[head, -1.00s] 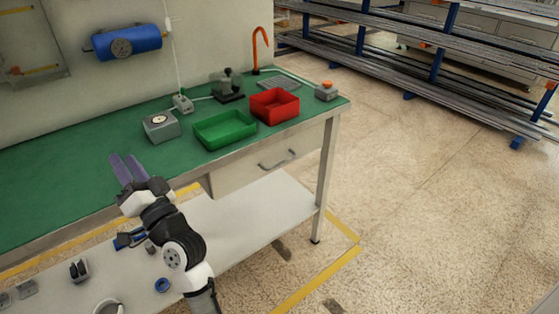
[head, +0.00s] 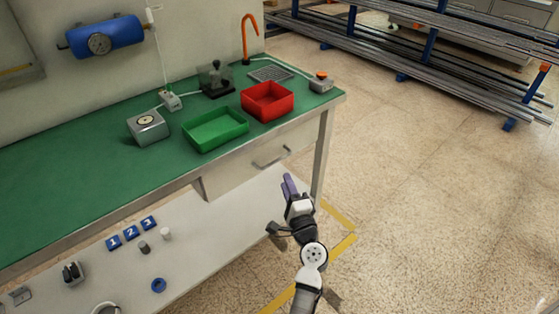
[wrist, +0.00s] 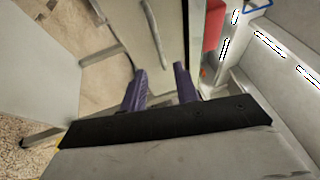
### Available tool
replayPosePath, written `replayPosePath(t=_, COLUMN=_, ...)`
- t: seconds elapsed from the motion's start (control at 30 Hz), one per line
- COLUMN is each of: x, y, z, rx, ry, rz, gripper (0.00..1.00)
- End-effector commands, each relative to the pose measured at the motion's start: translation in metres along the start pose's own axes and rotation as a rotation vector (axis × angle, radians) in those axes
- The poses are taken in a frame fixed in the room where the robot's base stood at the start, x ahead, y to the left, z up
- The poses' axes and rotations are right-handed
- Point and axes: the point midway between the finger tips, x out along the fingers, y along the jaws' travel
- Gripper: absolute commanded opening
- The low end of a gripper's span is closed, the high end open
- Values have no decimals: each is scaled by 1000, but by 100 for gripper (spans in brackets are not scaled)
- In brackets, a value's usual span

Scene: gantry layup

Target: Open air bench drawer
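The bench drawer (head: 235,174) is a pale front under the right part of the green-topped bench and looks shut. Its grey bar handle (head: 271,157) is clear of my gripper in the head view. My gripper (head: 289,182) has purple fingers and is below and right of the handle, near the bench's right front leg. In the wrist view the two fingers of my gripper (wrist: 160,75) stand apart with nothing between them. A curved grey bar, apparently the handle (wrist: 152,32), lies ahead of the fingertips on a pale panel.
A green tray (head: 215,139) and a red bin (head: 267,112) stand on the bench top (head: 70,184) above the drawer. A lower shelf (head: 205,228) holds several small parts. The floor (head: 430,200) to the right is clear.

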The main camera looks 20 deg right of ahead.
Motion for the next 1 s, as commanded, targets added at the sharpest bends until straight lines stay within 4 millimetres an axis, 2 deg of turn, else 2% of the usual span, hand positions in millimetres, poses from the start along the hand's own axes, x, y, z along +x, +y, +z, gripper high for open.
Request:
replayPosePath(t=0.03, x=13, y=-4, z=0, rx=0, ry=-3, rz=-1, gripper=30)
replayPosePath(t=0.2, x=47, y=-3, z=1, rx=-1, ry=-2, rz=-1, gripper=30)
replayPosePath(t=0.4, x=73, y=-1, z=1, rx=-2, ry=-2, rz=0, gripper=30)
replayPosePath(t=0.57, x=81, y=0, z=1, rx=-2, ry=-1, rz=0, gripper=30)
replayPosePath(t=0.83, x=81, y=0, z=1, rx=-2, ry=-1, rz=0, gripper=29)
replayPosePath(t=1.0, x=81, y=0, z=1, rx=-2, ry=-1, rz=0, gripper=7)
